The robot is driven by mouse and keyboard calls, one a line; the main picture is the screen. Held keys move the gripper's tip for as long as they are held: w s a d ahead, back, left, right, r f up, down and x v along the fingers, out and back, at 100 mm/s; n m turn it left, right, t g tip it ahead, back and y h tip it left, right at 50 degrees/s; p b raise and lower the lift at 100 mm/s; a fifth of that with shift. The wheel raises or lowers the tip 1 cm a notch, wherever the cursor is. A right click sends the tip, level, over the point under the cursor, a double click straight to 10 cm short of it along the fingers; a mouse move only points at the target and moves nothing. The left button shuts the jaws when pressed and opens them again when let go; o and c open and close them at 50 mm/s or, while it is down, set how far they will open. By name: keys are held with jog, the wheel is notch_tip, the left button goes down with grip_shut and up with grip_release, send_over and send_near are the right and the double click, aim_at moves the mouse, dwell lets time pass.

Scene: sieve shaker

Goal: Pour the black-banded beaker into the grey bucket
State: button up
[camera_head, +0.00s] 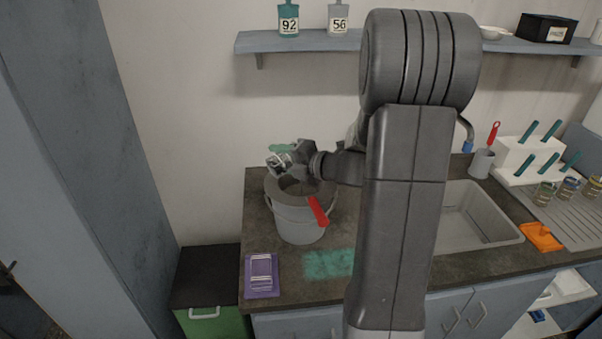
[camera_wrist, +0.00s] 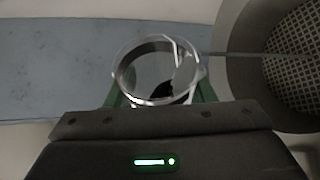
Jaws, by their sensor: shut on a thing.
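The grey bucket (camera_head: 298,222) stands on the left part of the counter. My gripper (camera_head: 284,156) is over its mouth, shut on a clear glass beaker (camera_head: 279,163). The beaker looks tipped over in the head view. In the wrist view the beaker (camera_wrist: 152,72) sits between my green fingers, with a dark band around it and its open rim showing. Some dark matter shows inside it; I cannot tell how much. A round grey rim with mesh (camera_wrist: 299,62) shows at the right of the wrist view, apart from the beaker.
The sink (camera_head: 468,218), an orange item (camera_head: 541,237) and several banded beakers (camera_head: 568,188) are to the right. A shelf (camera_head: 300,41) runs above.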

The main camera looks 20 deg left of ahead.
jog(key=shift+w+d+r+m+p, duration=0.1)
jog(key=shift+w+r+m+p, duration=0.15)
jog(key=shift+p, duration=0.6)
dwell(0.7)
jog(key=shift+f+m+g+y+p, duration=0.4)
jog(key=shift+f+m+p, duration=0.05)
jog(key=shift+m+p, duration=0.35)
dwell(1.8)
